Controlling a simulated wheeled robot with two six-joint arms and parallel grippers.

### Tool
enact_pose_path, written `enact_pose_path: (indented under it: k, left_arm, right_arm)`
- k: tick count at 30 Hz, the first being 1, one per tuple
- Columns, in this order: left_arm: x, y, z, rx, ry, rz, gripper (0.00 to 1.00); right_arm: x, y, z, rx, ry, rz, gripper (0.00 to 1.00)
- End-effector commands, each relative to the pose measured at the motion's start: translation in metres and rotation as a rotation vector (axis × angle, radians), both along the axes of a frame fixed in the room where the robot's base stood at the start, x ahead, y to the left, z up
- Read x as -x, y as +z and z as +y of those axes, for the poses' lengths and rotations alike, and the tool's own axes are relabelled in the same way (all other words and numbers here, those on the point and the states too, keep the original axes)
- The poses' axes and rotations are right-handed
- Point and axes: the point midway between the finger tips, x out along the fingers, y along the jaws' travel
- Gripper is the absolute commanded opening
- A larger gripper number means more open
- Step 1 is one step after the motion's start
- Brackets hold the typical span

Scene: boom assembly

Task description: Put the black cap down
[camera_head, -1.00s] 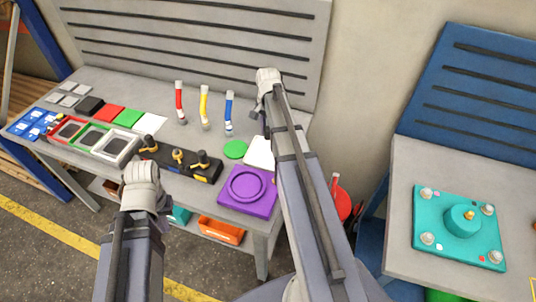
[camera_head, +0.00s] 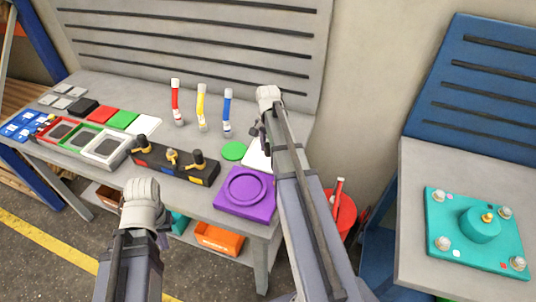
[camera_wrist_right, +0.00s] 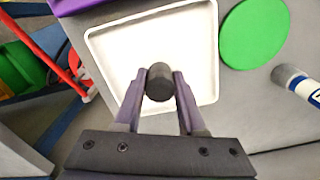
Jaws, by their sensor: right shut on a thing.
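In the right wrist view the black cap (camera_wrist_right: 159,82) is a short dark cylinder between the fingers of my right gripper (camera_wrist_right: 160,95), which is shut on it. It is over the white square tray (camera_wrist_right: 111,51); I cannot tell whether the cap touches the tray. In the head view my right arm covers the cap and most of the white tray (camera_head: 254,159). My left gripper (camera_head: 142,190) is in front of the table, apart from everything on it; its fingers do not show clearly.
A green disc (camera_head: 233,151) and a purple plate (camera_head: 247,193) are beside the tray. Red, yellow and blue tubes (camera_head: 227,113) stand behind. A black holder with several knobs (camera_head: 172,165) lies to the left. A teal fixture (camera_head: 476,235) sits on the right table.

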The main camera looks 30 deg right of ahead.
Motion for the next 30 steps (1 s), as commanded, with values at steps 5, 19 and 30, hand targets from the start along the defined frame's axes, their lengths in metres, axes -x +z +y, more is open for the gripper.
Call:
enact_pose_path:
  k: [5,19,30]
  left_arm:
    - [0.0,-0.0164,-0.0001,0.0,0.0,0.0,0.0]
    - [0.0,-0.0174,0.0,0.0,0.0,0.0,0.0]
    - [0.0,-0.0174,0.0,0.0,0.0,0.0,0.0]
  right_arm:
    - [0.0,-0.0164,0.0,0.0,0.0,0.0,0.0]
    - [0.0,-0.0174,0.0,0.0,0.0,0.0,0.52]
    - [0.0,-0.0174,0.0,0.0,0.0,0.0,0.7]
